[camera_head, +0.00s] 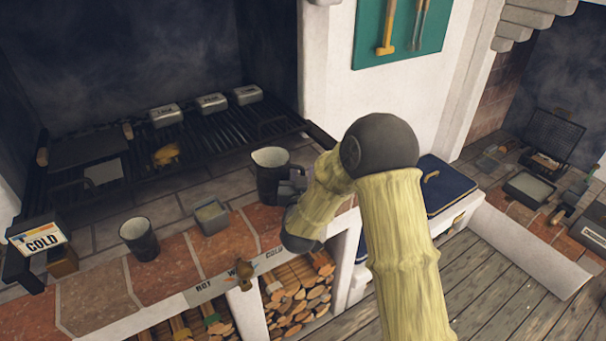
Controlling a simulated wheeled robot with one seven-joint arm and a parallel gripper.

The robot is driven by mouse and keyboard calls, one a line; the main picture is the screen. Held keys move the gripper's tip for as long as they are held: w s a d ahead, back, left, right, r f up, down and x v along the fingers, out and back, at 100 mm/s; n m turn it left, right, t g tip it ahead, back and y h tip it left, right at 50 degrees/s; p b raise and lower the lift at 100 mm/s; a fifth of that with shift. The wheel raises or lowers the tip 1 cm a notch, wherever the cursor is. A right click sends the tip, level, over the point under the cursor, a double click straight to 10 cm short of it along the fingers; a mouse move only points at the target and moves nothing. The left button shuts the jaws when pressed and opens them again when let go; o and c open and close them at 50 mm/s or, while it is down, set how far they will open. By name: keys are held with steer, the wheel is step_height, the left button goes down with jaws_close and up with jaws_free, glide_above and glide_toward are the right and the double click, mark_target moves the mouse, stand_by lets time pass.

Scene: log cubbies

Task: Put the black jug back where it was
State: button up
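The black jug (269,181) with a pale inside stands upright at the right part of the stone counter, or just above it; I cannot tell if its base touches. My gripper (289,186) is at the jug's right side, small and dark against it. Its fingers overlap the jug's dark side, so I cannot tell whether they are closed on it. My arm comes in from the lower right and hides the counter to the right of the jug.
A dark cup (140,243) and a square grey container (211,217) stand left of the jug. A grill (221,129) with several metal tins lies behind. Log cubbies (300,295) lie below the counter edge. A blue chest (446,184) stands at right.

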steer(key=shift+o, duration=0.2)
steer(key=shift+s+r, duration=0.1)
steer(key=s+b, duration=0.2)
steer(key=s, duration=0.9)
steer(key=shift+s, duration=0.4)
steer(key=s+d+f+n+g+y, duration=0.1)
steer(key=s+d+f+g+y, duration=0.15)
steer(key=d+f+g, duration=0.4)
steer(key=s+d+g+h, duration=0.2)
steer(key=s+d+g, duration=0.7)
steer(key=s, duration=0.5)
steer(key=shift+d+r+m, duration=0.4)
steer(key=shift+d+r, duration=0.05)
steer(key=shift+d, duration=0.65)
steer(key=shift+r, duration=0.1)
